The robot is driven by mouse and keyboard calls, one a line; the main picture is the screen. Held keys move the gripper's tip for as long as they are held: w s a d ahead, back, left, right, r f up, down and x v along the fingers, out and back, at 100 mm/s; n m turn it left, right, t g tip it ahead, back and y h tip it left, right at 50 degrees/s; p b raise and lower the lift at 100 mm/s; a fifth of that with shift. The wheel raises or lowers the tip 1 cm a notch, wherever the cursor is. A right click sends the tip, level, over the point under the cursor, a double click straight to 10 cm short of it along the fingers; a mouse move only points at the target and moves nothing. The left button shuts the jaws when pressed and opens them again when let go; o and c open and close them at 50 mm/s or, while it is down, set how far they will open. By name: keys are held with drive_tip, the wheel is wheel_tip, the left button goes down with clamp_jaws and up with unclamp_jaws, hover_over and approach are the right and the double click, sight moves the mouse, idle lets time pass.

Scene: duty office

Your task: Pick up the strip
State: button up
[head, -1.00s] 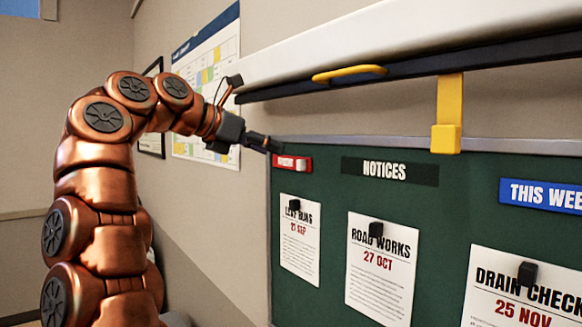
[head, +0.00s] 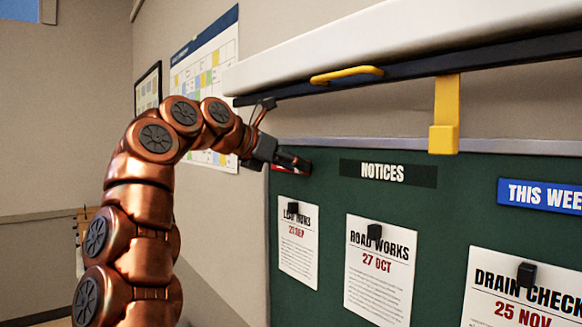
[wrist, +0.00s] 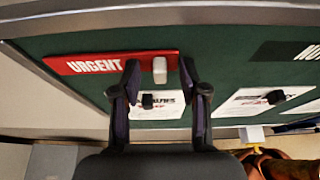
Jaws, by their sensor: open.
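The strip (wrist: 95,64) is red with the white word URGENT, at the top-left corner of the green board. A small white block (wrist: 160,70) sits at its right end. In the head view only slivers of the strip (head: 291,170) show behind my gripper (head: 303,164). In the wrist view my gripper (wrist: 158,76) is open, with one dark fingertip on either side of the white block and a gap on both sides. Nothing is held. I cannot tell the remaining distance to the board.
The green board (head: 400,208) bears notices held by black magnets, a NOTICES label (head: 388,173) and a blue THIS WEEK label (head: 540,194). Above it is a white housing (head: 400,40) with a yellow handle (head: 346,74) and a yellow bracket (head: 446,112).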

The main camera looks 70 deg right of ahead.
drive_tip(key=shift+c, duration=0.2)
clamp_jaws()
